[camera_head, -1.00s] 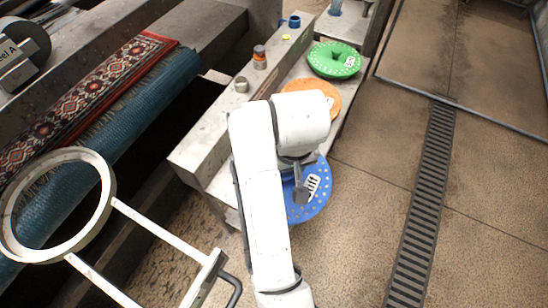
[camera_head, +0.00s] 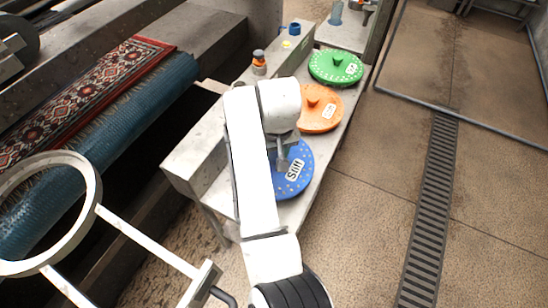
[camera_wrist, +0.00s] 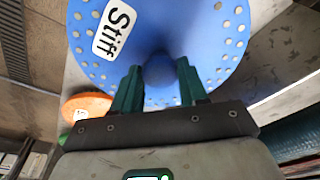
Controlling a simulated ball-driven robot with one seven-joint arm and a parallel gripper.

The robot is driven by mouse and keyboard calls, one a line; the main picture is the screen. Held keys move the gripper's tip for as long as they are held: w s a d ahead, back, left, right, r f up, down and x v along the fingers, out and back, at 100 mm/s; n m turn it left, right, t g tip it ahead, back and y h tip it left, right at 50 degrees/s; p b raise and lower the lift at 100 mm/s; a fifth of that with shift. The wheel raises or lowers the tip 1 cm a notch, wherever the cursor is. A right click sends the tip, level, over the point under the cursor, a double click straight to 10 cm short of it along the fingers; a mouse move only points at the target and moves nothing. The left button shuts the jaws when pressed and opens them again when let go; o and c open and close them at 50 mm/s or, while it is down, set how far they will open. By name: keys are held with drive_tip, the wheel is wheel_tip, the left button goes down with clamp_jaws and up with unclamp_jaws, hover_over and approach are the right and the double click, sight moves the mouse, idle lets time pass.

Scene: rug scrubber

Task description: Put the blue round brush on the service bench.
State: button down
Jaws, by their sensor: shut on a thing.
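The blue round brush (camera_head: 305,158), a dotted disc labelled "Stiff", is at the near end of the grey bench (camera_head: 205,158), over its lower shelf. I cannot tell whether the brush rests on the shelf or is held just above it. My gripper (camera_wrist: 158,72) is shut on the brush's central knob in the wrist view, where the disc's blue face (camera_wrist: 165,25) fills the upper middle. In the head view, my arm hides part of the disc and most of the gripper.
An orange brush (camera_head: 325,122) and a green brush (camera_head: 322,72) lie farther along the shelf. A small orange-capped bottle (camera_head: 259,65) stands on the upper ledge. A white ring frame (camera_head: 92,190) and rolled rug (camera_head: 95,150) are at left. Open floor (camera_head: 370,210) lies right.

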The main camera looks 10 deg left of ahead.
drive_tip(key=shift+w+a+f, duration=0.1)
drive_tip(key=shift+w+f, duration=0.15)
drive_tip(key=shift+f, duration=1.45)
drive_tip(key=c, duration=0.6)
unclamp_jaws()
drive_tip(key=shift+f, duration=0.2)
drive_tip(key=shift+r, duration=0.1)
drive_tip(key=r+p, duration=0.4)
drive_tip(key=s+r+p, duration=0.1)
drive_tip(key=r+p, duration=0.3)
drive_tip(key=p, duration=0.1)
drive_tip(key=r+p, duration=0.4)
drive_tip(key=shift+s+d+p, duration=0.35)
drive_tip(key=shift+d, duration=0.05)
